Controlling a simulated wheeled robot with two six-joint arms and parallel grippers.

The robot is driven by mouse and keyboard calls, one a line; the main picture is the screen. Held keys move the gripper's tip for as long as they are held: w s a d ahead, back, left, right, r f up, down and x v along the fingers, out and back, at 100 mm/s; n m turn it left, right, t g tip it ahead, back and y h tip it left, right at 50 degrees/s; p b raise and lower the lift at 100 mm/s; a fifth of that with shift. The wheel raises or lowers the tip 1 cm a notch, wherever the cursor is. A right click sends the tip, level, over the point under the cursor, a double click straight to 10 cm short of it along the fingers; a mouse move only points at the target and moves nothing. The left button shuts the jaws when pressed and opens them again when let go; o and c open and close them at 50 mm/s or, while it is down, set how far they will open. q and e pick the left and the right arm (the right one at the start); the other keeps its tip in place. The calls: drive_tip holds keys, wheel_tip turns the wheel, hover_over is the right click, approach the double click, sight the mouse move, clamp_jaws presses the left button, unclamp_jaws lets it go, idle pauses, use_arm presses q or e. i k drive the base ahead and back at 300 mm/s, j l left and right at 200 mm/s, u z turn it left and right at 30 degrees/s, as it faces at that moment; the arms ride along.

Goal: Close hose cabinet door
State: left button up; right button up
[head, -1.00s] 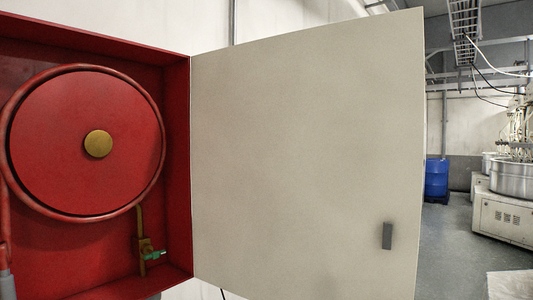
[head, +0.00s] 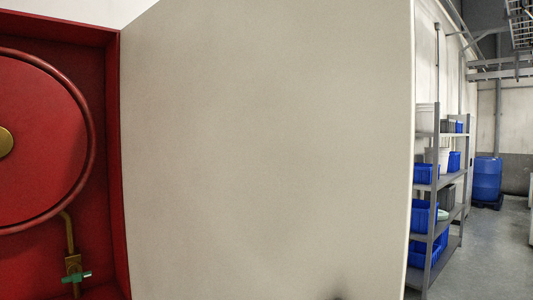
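The hose cabinet door (head: 265,150) is a large plain cream panel filling the middle of the head view. It stands open, hinged at its left edge to the red hose cabinet (head: 112,150). A small dark patch shows at the door's lower edge in the picture; I cannot tell what it is. Inside the cabinet are a red hose reel (head: 45,150) with a brass hub, and a brass valve with a green handle (head: 76,277). Neither of my grippers shows.
Beyond the door's right edge stands a grey shelf rack (head: 437,180) with several blue bins. Farther back is a blue barrel (head: 487,180). Open grey floor (head: 490,250) lies to the right of the rack.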

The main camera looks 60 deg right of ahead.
sight(268, 147)
drive_tip(key=k+l, duration=0.1)
drive_tip(key=l, duration=0.35)
drive_tip(key=k+l, duration=0.1)
drive_tip(key=l, duration=0.8)
drive_tip(key=k+l, duration=0.15)
drive_tip(key=l, duration=0.25)
drive_tip(key=k+l, duration=0.1)
drive_tip(key=l, duration=0.35)
drive_tip(key=k+j, duration=0.1)
drive_tip(key=j, duration=0.4)
drive_tip(key=k+u, duration=0.05)
